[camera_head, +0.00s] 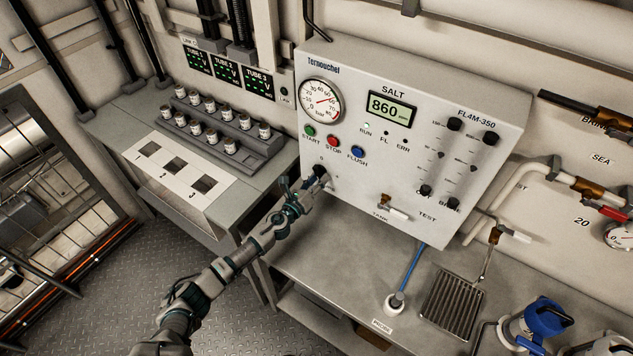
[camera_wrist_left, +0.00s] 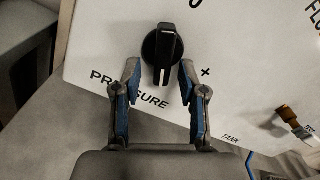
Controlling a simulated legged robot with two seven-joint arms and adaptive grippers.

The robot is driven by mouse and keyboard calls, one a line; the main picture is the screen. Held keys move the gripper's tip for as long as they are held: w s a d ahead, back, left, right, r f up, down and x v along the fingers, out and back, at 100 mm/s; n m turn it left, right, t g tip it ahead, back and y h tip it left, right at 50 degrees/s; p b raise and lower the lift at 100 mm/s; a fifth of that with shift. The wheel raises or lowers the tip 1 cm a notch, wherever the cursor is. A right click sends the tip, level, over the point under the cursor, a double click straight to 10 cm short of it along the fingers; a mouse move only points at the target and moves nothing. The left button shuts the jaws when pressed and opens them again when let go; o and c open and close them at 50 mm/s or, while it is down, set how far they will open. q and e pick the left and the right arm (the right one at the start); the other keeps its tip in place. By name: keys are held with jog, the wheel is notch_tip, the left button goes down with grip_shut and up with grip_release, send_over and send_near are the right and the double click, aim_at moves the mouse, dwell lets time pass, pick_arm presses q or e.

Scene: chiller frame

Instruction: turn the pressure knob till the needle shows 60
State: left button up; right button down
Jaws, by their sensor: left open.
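The black pressure knob (camera_wrist_left: 161,46) is on the white panel above the word PRESSURE in the left wrist view, with its ridge close to upright in that picture. My left gripper (camera_wrist_left: 160,72) is open, one blue-padded finger on each side of the knob's lower part; I cannot tell whether they touch it. In the head view my left gripper (camera_head: 317,179) is at the panel's lower left and hides most of the knob. The round pressure gauge (camera_head: 319,101) is above it. Its red needle points right and slightly up, too small to read exactly.
The panel (camera_head: 470,90) carries START, STOP and FLUSH buttons (camera_head: 333,142), a display (camera_head: 389,109) reading 860, and a brown-handled tank valve (camera_head: 390,204). A rack of small jars (camera_head: 215,125) stands on the left bench. A blue-topped vessel (camera_head: 540,320) is at lower right.

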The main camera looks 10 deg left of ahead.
pick_arm(q)
jog(key=v, duration=1.2)
jog(key=shift+f, duration=0.2)
pick_arm(e)
jog(key=shift+s, duration=0.2)
pick_arm(q)
jog(key=s+a+r+n+p, duration=0.1)
jog(key=s+n, duration=0.1)
jog(key=n, duration=1.6)
jog(key=s+a+r+n+p, duration=0.1)
jog(key=s+a+n, duration=0.1)
jog(key=n, duration=1.5)
jog(key=x, duration=1)
jog(key=b+x, duration=0.1)
jog(key=x, duration=0.5)
jog(key=shift+s+d+f, duration=0.1)
jog(key=shift+d+f, duration=0.1)
jog(key=shift+d, duration=0.1)
jog(key=shift+w+d, duration=0.2)
jog(key=shift+w, duration=0.25)
pick_arm(e)
jog(key=shift+s+d, duration=0.2)
jog(key=shift+s, duration=0.75)
